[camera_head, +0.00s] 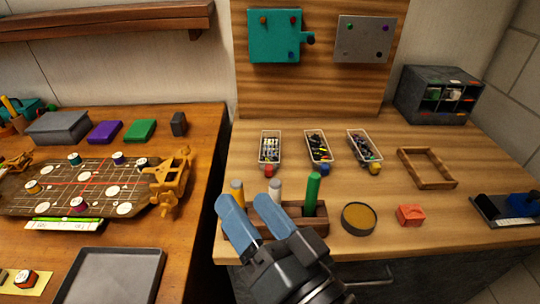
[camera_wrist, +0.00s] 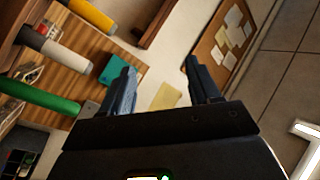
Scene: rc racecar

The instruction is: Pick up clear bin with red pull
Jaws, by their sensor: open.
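The clear bin with the red pull (camera_head: 269,149) stands on the right-hand wooden table, leftmost of three clear bins in a row. It holds small dark and light parts, and its red pull (camera_head: 269,170) faces the front. My gripper (camera_head: 250,201) is in front of it and nearer the camera, with its blue fingers apart and nothing between them. In the wrist view my gripper (camera_wrist: 160,80) also shows open and empty. A bin edge with parts shows at the left of that view, but I cannot tell which bin it is.
A wooden holder (camera_head: 313,222) with yellow, white and green cylinders stands between my gripper and the bins. Close on the right is the bin with the blue pull (camera_head: 318,146), then one with a yellow pull (camera_head: 364,145). A round tin (camera_head: 358,218) and red block (camera_head: 410,215) lie in front.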

